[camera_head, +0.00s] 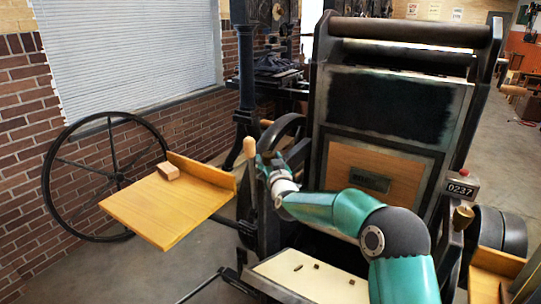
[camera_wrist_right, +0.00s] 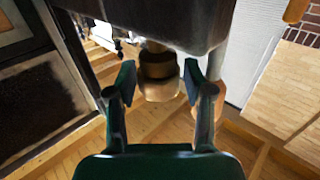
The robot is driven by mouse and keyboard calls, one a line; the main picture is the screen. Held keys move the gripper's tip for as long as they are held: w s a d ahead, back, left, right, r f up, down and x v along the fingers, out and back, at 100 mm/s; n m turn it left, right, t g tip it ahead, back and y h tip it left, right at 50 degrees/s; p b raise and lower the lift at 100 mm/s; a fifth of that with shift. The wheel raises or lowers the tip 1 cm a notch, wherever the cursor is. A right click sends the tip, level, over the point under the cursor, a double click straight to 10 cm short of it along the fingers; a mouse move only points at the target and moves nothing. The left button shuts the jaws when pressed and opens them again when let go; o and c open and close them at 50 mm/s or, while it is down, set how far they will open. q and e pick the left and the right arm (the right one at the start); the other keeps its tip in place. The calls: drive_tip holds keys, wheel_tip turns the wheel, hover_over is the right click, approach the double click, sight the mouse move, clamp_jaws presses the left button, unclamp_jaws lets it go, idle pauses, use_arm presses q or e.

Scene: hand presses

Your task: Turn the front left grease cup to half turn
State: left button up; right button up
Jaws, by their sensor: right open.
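The front left grease cup (camera_wrist_right: 158,72) is a small brass-coloured knob under a dark part of the press in the right wrist view. My right gripper (camera_wrist_right: 158,88) is open, with one teal finger on each side of the cup. A gap shows between the left finger and the cup; I cannot tell whether the right finger touches it. In the head view my right gripper (camera_head: 266,167) is at the left side of the press (camera_head: 388,105), and I cannot make out the cup there. My left gripper is in neither view.
A wooden feed board (camera_head: 165,210) with a small block (camera_head: 168,171) juts out at left, before a large spoked wheel (camera_head: 55,195). A wooden-tipped handle (camera_head: 250,148) stands close by my right gripper. A counter (camera_head: 460,190) reads 0237, above another brass cup (camera_head: 463,216).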

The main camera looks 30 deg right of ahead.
drive_tip(key=shift+w+d, duration=0.2)
drive_tip(key=shift+w, duration=0.35)
drive_tip(key=c, duration=0.9)
drive_tip(key=shift+m+h+p, duration=0.3)
drive_tip(key=shift+h+p, duration=0.1)
drive_tip(key=shift+p, duration=0.1)
drive_tip(key=m+g+h+p, duration=0.2)
drive_tip(key=m+h+p, duration=0.1)
drive_tip(key=h+p, duration=0.1)
drive_tip(key=shift+a+r, duration=0.1)
drive_tip(key=shift+a, duration=0.05)
drive_tip(key=shift+f+m+g+h+p, duration=0.2)
drive_tip(key=shift+m+g+h+p, duration=1.05)
drive_tip(key=shift+h, duration=0.55)
